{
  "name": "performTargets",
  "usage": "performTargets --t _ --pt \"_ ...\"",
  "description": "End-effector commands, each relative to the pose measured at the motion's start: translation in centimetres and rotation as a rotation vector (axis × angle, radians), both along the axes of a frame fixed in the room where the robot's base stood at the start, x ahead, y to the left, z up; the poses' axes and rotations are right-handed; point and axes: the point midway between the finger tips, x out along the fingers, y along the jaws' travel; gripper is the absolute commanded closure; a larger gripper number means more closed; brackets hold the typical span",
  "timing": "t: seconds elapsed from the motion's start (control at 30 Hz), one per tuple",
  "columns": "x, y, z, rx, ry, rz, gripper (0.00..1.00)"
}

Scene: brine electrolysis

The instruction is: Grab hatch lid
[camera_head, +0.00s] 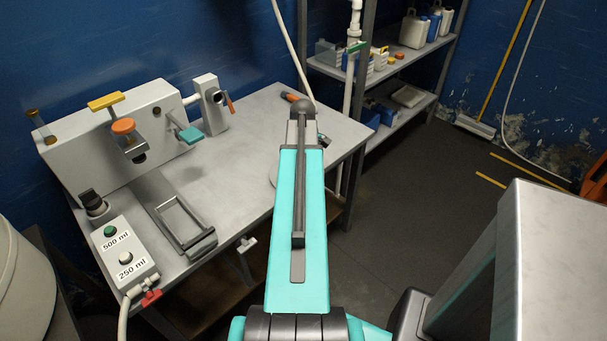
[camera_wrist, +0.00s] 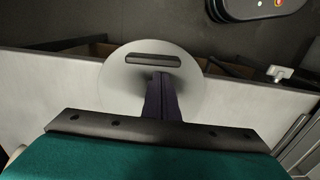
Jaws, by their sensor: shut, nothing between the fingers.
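The hatch lid, a round pale disc (camera_wrist: 118,84) with a dark bar handle (camera_wrist: 153,60), lies at the table edge in the wrist view. Part of the disc appears to stick out past that edge. My gripper (camera_wrist: 160,78) is shut and empty. Its dark fingers show over the disc, just below the handle in the picture. I cannot tell how high they are above it. In the head view my arm covers most of the lid; only a sliver of its left rim (camera_head: 272,172) shows. My fingers are hidden there.
The metal table (camera_head: 235,140) carries a filling machine (camera_head: 118,135) and a button box marked 500 ml and 250 ml (camera_head: 118,255). Shelves with bottles (camera_head: 415,30) stand at the back. A large metal box (camera_head: 550,260) is at right. The floor between is open.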

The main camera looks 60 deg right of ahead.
Motion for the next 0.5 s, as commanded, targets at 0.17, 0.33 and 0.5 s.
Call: performTargets --t 0.17,0.33,0.5 --pt "1.8 -0.9 0.1 0.000 0.000 0.002 1.00" --pt "2.0 -0.9 1.4 -0.001 -0.001 -0.001 1.00" --pt "2.0 -0.9 3.3 -0.003 -0.001 0.000 1.00"
